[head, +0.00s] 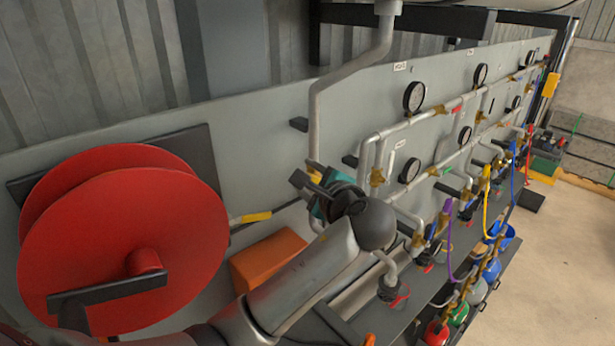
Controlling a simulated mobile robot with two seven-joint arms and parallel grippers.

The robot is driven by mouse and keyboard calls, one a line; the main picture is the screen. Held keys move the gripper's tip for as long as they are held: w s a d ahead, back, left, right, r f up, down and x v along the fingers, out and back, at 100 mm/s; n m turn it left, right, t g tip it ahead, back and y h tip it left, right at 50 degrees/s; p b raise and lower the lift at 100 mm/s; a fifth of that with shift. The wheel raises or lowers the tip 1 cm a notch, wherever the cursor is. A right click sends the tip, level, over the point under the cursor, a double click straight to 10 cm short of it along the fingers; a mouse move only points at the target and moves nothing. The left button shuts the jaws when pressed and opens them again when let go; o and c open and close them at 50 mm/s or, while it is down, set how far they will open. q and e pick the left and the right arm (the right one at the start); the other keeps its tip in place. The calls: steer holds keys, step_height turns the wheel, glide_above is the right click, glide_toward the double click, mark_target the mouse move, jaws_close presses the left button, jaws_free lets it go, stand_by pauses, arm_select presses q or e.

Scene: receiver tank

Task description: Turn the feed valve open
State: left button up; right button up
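A grey pipe (316,115) comes down from above along the panel. A small yellow piece (314,167), perhaps a valve handle, shows at its lower end, right by my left gripper (305,182). I cannot tell for certain whether this is the feed valve, as the labels are too small to read. The gripper, dark and teal, reaches up to the panel from my grey arm, which hides the fittings behind it. I cannot tell whether its fingers touch or hold the yellow piece. My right gripper is not in view.
A large red hose reel (125,240) fills the left. A yellow-banded hose piece (256,217) and an orange box (268,260) lie between it and my arm. Several gauges (414,97), brass fittings and pipes cover the panel at right. Coloured bottles (459,313) stand below.

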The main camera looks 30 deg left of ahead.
arm_select(q)
steer(key=shift+d, duration=0.1)
steer(key=b+v, duration=0.1)
steer(key=v, duration=1.4)
steer(key=shift+b, duration=0.35)
steer(key=shift+s, duration=0.1)
